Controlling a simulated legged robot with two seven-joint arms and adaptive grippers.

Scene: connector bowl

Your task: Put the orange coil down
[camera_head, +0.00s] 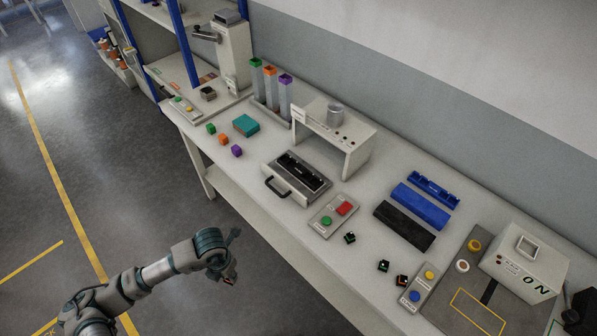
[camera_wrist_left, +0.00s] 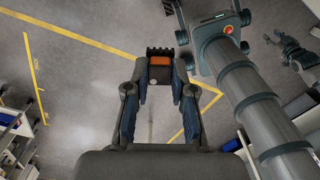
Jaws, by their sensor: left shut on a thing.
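My left gripper (camera_head: 231,262) is held out over the floor, in front of the table's near edge and apart from it. In the left wrist view its two fingers (camera_wrist_left: 160,80) are shut on a small dark block with an orange face, the orange coil (camera_wrist_left: 160,67), which sits between the fingertips.
The long white table (camera_head: 262,216) holds a black tray with a handle (camera_head: 297,178), a button box (camera_head: 333,215), several small dark connectors (camera_head: 383,266), and black (camera_head: 404,225) and blue (camera_head: 420,207) blocks. Small coloured cubes (camera_head: 223,139) lie at the left. Its near edge has bare patches.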

